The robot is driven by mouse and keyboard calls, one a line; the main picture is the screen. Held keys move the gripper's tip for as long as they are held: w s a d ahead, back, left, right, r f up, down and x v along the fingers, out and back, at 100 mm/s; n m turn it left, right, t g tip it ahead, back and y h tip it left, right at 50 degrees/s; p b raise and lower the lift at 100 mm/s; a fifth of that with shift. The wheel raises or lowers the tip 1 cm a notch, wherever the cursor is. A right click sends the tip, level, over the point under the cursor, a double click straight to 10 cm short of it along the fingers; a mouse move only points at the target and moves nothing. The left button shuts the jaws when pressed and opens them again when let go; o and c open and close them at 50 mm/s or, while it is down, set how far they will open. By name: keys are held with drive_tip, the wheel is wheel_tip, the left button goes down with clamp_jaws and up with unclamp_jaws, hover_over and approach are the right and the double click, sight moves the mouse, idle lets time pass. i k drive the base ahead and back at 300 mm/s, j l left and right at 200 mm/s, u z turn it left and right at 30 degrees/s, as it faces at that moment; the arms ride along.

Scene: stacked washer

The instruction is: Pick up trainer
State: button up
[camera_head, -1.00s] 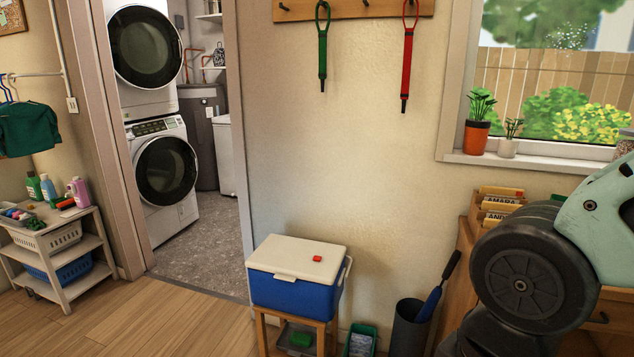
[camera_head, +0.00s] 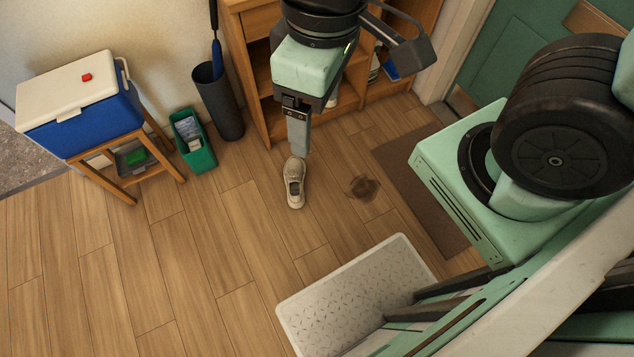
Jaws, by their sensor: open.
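A beige trainer (camera_head: 294,186) lies on the wood floor in the middle of the view, its opening facing up. My gripper (camera_head: 298,150) points down at the far end of the trainer, with the finger's lower end overlapping that end in the picture. I cannot tell whether it touches the trainer. The gripper is open, seen nearly edge-on, so only one finger shows clearly. Nothing shows held in it.
A wooden shelf unit (camera_head: 256,70) stands right behind my gripper. A dark umbrella bin (camera_head: 217,105), a green bin (camera_head: 193,145) and a blue cooler (camera_head: 85,120) on a stool stand left. A white tray (camera_head: 291,318) lies in front, a brown mat (camera_head: 425,185) right. Left floor is clear.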

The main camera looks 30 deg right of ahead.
sight(295, 168)
drive_tip(key=k+z, duration=0.1)
drive_tip(key=k, duration=0.15)
drive_tip(key=k+z, duration=0.25)
drive_tip(key=z, duration=0.15)
drive_tip(key=k+l+z, duration=0.1)
drive_tip(key=z, duration=0.35)
drive_tip(key=k+z, duration=0.1)
drive_tip(key=z, duration=2.05)
drive_tip(key=k+j+z, duration=0.1)
drive_tip(key=k+j, duration=0.15)
drive_tip(key=j, duration=0.3)
drive_tip(key=k+j+z, duration=0.1)
drive_tip(key=k+j, duration=0.2)
drive_tip(key=j, duration=0.25)
drive_tip(key=k+j+z, duration=0.15)
drive_tip(key=k+j, duration=0.15)
drive_tip(key=j, duration=0.2)
drive_tip(key=k+j+z, duration=0.1)
drive_tip(key=k+j, duration=0.55)
drive_tip(key=j, duration=0.15)
drive_tip(key=k+j, duration=0.3)
drive_tip(key=j, duration=0.15)
drive_tip(key=k+j, duration=0.3)
drive_tip(key=j, duration=0.15)
